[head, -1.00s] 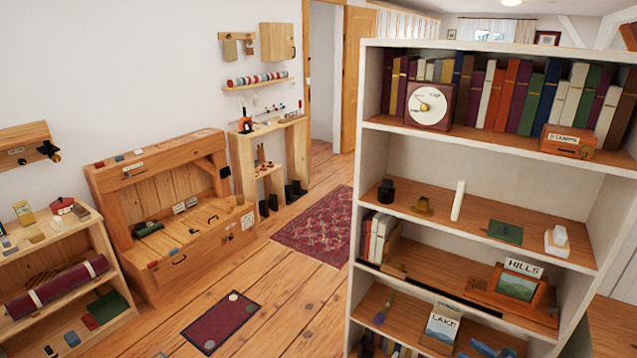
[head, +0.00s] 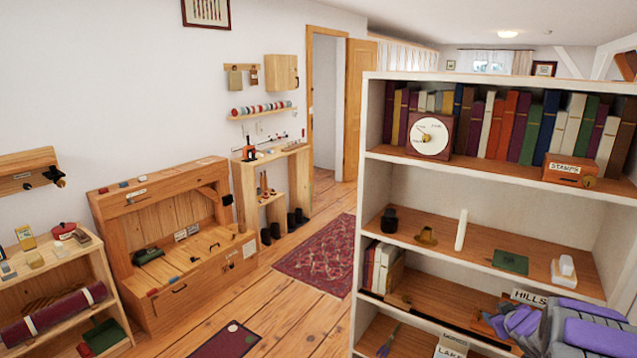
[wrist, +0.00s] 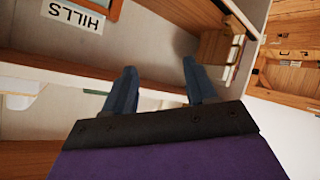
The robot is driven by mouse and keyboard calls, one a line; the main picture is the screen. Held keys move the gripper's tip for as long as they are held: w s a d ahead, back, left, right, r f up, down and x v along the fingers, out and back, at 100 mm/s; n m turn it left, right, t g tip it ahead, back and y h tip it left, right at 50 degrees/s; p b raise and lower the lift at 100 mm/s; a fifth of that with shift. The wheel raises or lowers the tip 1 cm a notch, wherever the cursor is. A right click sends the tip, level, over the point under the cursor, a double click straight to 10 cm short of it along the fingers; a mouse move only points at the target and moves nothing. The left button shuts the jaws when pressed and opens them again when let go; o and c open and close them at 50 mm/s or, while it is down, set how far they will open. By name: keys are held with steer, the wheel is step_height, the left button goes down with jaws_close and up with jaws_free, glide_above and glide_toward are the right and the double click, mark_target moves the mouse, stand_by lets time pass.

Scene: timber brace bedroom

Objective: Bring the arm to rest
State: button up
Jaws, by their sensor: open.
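My gripper (wrist: 158,90) is open in the wrist view, its two blue-grey fingers apart with nothing between them. In the head view my purple and grey arm end (head: 560,325) shows at the lower right, in front of the white bookshelf (head: 362,200). In the wrist view the HILLS sign (wrist: 76,15) is at the top left and looks upside down, clear of the fingers.
The bookshelf holds books, a round white dial (head: 430,136), a STAMPS box (head: 570,170) and small items. A wooden bench (head: 165,240) and a low shelf (head: 60,270) stand at the left. A patterned rug (head: 318,255) lies on open floor.

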steer(key=s+a+r+m+g+h, duration=0.1)
steer(key=s+a+r+m+g, duration=0.15)
steer(key=s+a+r, duration=0.35)
steer(key=s+a+r+m+g+h, duration=0.1)
steer(key=s+a+r+g+h, duration=0.15)
steer(key=s+a, duration=0.45)
steer(key=s+a+g+y, duration=0.2)
steer(key=s+a, duration=0.5)
steer(key=s, duration=0.5)
steer(key=s+a+g+y, duration=0.1)
steer(key=s+a+g, duration=0.2)
steer(key=s+a, duration=0.5)
steer(key=s+a+g+y, duration=0.2)
steer(key=s+a, duration=0.5)
steer(key=s, duration=0.9)
steer(key=shift+s+a+r+g+y, duration=0.35)
steer(key=shift+g, duration=0.25)
